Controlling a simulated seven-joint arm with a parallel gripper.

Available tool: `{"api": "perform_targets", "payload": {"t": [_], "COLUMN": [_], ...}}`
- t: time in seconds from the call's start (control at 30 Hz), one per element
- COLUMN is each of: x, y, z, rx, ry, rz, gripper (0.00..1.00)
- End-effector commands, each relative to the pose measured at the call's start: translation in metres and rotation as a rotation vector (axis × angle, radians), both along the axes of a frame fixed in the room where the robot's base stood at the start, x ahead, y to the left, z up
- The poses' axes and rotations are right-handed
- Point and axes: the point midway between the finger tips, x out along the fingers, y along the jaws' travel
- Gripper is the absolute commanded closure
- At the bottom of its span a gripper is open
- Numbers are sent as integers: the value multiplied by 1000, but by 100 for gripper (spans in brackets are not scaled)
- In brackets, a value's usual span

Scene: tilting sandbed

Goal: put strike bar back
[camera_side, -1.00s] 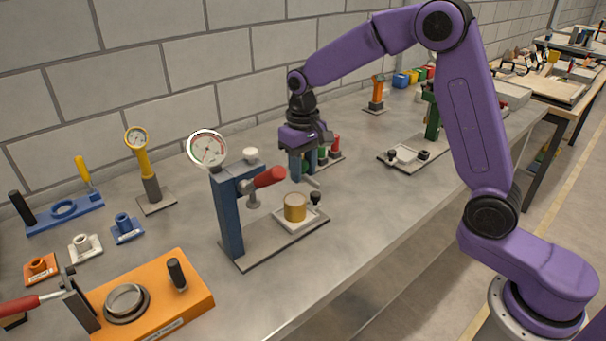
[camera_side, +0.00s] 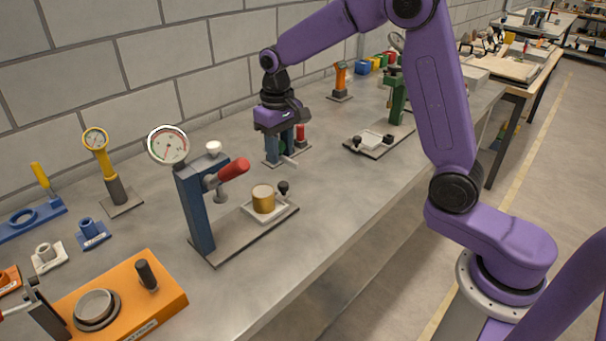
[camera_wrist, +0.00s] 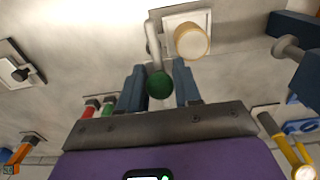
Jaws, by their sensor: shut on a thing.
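My gripper (camera_side: 280,148) points down at the back of the bench and is shut on the strike bar. In the wrist view the bar's round green grip (camera_wrist: 158,86) sits between the two blue-grey fingers. Its pale grey bent rod (camera_wrist: 152,42) extends from the grip. In the side view the strike bar's rod (camera_side: 290,161) sticks out below the fingers. A small rack with an upright red handle (camera_side: 300,131) is just behind and right of the fingers. The fingers partly hide this rack, and I cannot tell whether the bar touches it.
A blue press (camera_side: 195,205) with a red lever and gauge stands in front, left of my gripper. A tan cylinder (camera_side: 263,199) sits in its white tray. A green press (camera_side: 398,100) stands to the right.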

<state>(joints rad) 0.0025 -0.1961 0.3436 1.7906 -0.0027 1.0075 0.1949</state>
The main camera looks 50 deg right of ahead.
Motion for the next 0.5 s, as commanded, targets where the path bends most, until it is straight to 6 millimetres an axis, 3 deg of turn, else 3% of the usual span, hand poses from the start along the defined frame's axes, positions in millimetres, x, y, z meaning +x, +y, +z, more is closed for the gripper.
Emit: {"api": "perform_targets", "payload": {"t": [0.3,0.5], "x": [-63,-106], "y": [-117,-163], "z": [5,2], "rx": [0,0], "ry": [-1,-2], "rz": [-10,-6], "gripper": [94,94]}}
